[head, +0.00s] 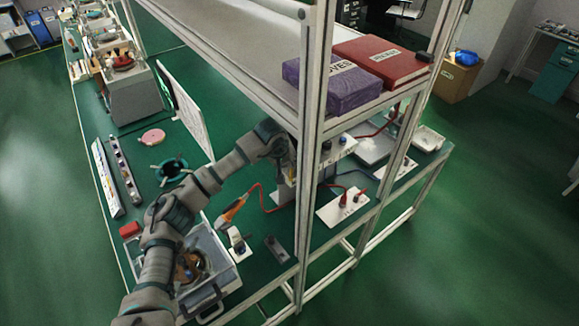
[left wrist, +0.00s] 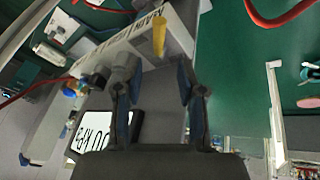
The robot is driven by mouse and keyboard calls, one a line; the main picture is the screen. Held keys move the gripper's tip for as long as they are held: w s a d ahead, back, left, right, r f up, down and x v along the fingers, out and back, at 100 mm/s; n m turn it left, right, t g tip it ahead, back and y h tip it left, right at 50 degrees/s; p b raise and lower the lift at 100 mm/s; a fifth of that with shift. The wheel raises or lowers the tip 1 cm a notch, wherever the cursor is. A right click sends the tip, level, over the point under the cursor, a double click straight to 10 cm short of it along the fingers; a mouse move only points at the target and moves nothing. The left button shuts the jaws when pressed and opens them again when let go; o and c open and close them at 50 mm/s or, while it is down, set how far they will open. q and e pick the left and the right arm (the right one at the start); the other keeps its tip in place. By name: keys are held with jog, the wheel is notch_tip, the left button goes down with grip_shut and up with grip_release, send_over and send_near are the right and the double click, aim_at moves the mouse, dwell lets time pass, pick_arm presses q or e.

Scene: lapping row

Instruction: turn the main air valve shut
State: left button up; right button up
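The main air valve shows in the left wrist view as a yellow lever (left wrist: 158,36) on a pale housing (left wrist: 181,38) with a label reading in part "MAIN AIR". My left gripper (left wrist: 156,80) has its two dark fingers apart, with the lever standing ahead between them and no visible contact. In the head view my left arm reaches across the bench to the shelf post, and the left gripper (head: 287,152) is mostly hidden behind it. My right gripper is in neither view.
A pressure display (left wrist: 98,132) ending in "kPa" sits below the valve. A red hose (left wrist: 282,14) passes at upper right. In the head view, the shelf post (head: 311,150) stands close by the arm, with purple (head: 330,85) and red (head: 382,62) boxes above. An open case (head: 213,262) lies below the arm.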

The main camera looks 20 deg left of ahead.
aim_at(291, 170)
pick_arm(q)
jog(key=x, duration=0.3)
jog(key=shift+w+d+f, duration=0.1)
jog(key=shift+d+f, duration=0.1)
jog(key=shift+f, duration=0.1)
jog(key=shift+w+f, duration=0.25)
jog(key=shift+f, duration=0.25)
